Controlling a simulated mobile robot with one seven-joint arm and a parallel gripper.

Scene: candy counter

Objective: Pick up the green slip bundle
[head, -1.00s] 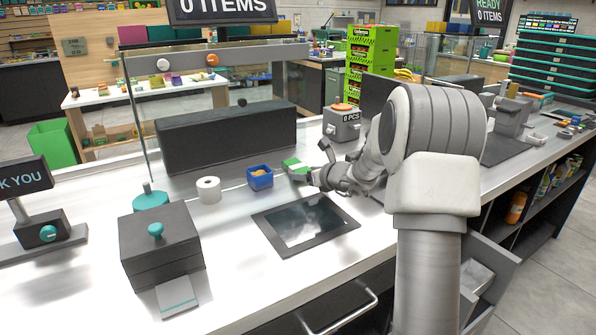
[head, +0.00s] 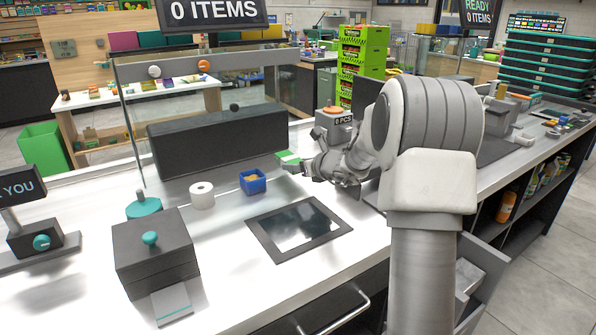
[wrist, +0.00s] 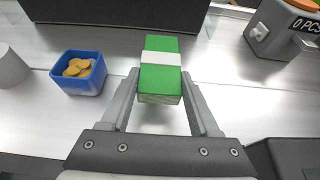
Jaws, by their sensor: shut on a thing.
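The green slip bundle (wrist: 160,82) is a green block with a white band across it. In the wrist view it sits between the two fingers of my gripper (wrist: 161,100), which is shut on it. In the head view the bundle (head: 288,157) shows at the tip of my gripper (head: 296,164), in front of the long black box. The bundle appears raised above the white counter. Its near end faces my wrist, and its underside is hidden.
A blue bin (head: 252,182) with gold pieces and a white roll (head: 202,196) stand left of my gripper. A long black box (head: 220,143) lies behind. A grey scale (wrist: 278,28) is to the right. A dark-framed panel (head: 262,245) lies in front.

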